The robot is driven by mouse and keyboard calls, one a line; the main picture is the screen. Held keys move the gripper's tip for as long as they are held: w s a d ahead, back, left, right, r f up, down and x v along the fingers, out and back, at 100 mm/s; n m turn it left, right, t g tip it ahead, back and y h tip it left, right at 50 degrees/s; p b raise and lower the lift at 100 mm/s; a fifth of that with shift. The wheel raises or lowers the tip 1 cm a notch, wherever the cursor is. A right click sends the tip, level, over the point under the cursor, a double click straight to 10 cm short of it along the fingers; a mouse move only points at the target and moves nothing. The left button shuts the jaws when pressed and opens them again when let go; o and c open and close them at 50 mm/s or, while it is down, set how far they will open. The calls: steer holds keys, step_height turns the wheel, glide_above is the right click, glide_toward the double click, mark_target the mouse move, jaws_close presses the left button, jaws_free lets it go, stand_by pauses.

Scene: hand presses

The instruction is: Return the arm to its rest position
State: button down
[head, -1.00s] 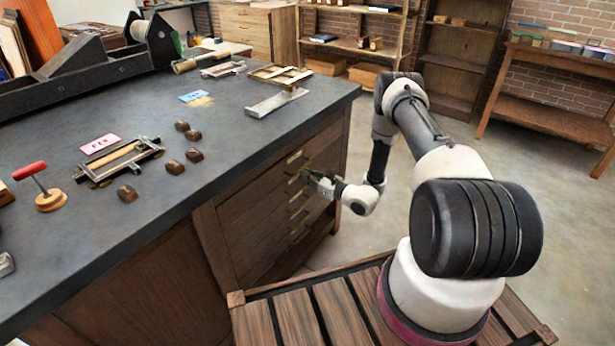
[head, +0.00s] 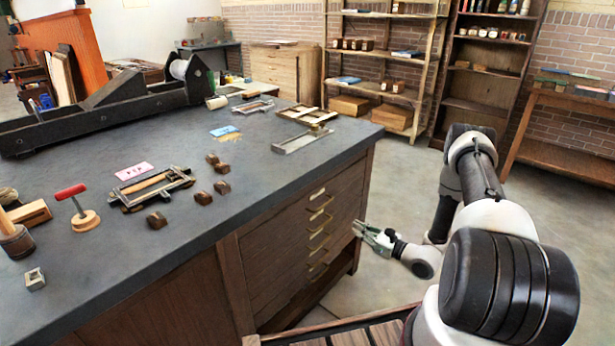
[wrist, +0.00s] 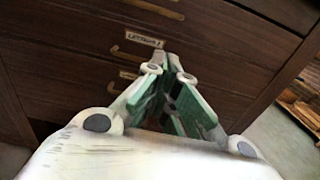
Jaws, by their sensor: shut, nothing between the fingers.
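My gripper (head: 366,232) is beside the right end of the wooden drawer cabinet (head: 287,250), below the worktop. My arm reaches to it from the right of the head view. In the wrist view the gripper (wrist: 166,62) points at the drawer fronts (wrist: 75,45), with its fingertips close together. Nothing shows between the fingers. I cannot tell from the pictures how far the fingertips are from the drawer fronts. The drawers with brass handles (head: 318,217) look closed.
The dark worktop (head: 90,265) holds a red-handled tool (head: 78,207), a metal frame (head: 150,188), several brown blocks (head: 202,198) and another frame (head: 306,113). Shelves (head: 385,90) and a wooden bench (head: 560,155) stand behind. Floor (head: 395,180) is clear between cabinet and shelves.

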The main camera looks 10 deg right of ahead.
steer(key=s+a+f+n+g+y, duration=0.25)
steer(key=s+a+g, duration=0.25)
steer(key=s, duration=0.3)
steer(key=s+r+n+g+y, duration=0.1)
steer(key=s+r+n+g, duration=0.7)
steer(key=s+r, duration=0.15)
steer(key=s+d+r+n+g+h, duration=0.2)
steer(key=s+d+r+n+h, duration=0.15)
steer(key=r, duration=0.35)
steer(key=s+d+r+n+g+h, duration=0.1)
steer(key=s+d+r+n+h, duration=0.1)
steer(key=s+r+n+h, duration=0.45)
steer(key=s+d+r+n+g+h, duration=0.1)
steer(key=d+r+n+g, duration=0.15)
steer(key=r, duration=0.65)
steer(key=s+a+r+n+t+h, duration=0.1)
steer(key=s+r+n+t, duration=0.1)
steer(key=r, duration=0.5)
steer(key=s+r+n+t+h, duration=0.1)
steer(key=r+n+t+h, duration=0.1)
steer(key=r+t, duration=0.4)
step_height(320, 180, up, 2)
steer(key=shift+s+a+r+n, duration=0.1)
steer(key=shift+s+a+n, duration=0.3)
steer(key=shift+n, duration=0.5)
